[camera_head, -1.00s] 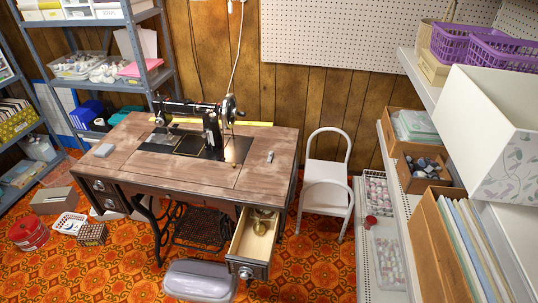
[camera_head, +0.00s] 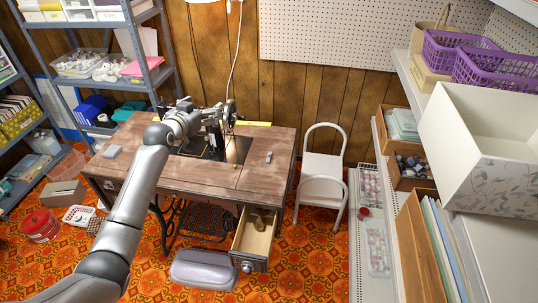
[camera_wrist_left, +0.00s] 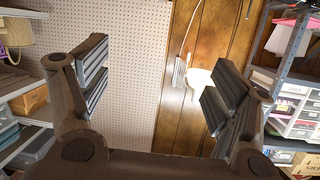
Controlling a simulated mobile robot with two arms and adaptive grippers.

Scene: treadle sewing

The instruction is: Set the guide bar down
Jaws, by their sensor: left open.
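My left gripper (camera_head: 186,118) is above the left side of the black sewing machine (camera_head: 216,140) on the wooden table (camera_head: 210,176). In the left wrist view its jaws (camera_wrist_left: 155,85) are wide apart, with nothing between them. A long yellow bar (camera_head: 256,124) lies along the table's back edge; its left part is hidden behind the machine and my arm. A small grey piece (camera_head: 268,157) lies on the table's right side. I cannot tell for sure which of these is the guide bar. My right gripper is not in view.
A drawer (camera_head: 255,240) stands open at the table's front right, with brass-coloured things inside. Shelves flank both sides. The tabletop's front and right are mostly clear.

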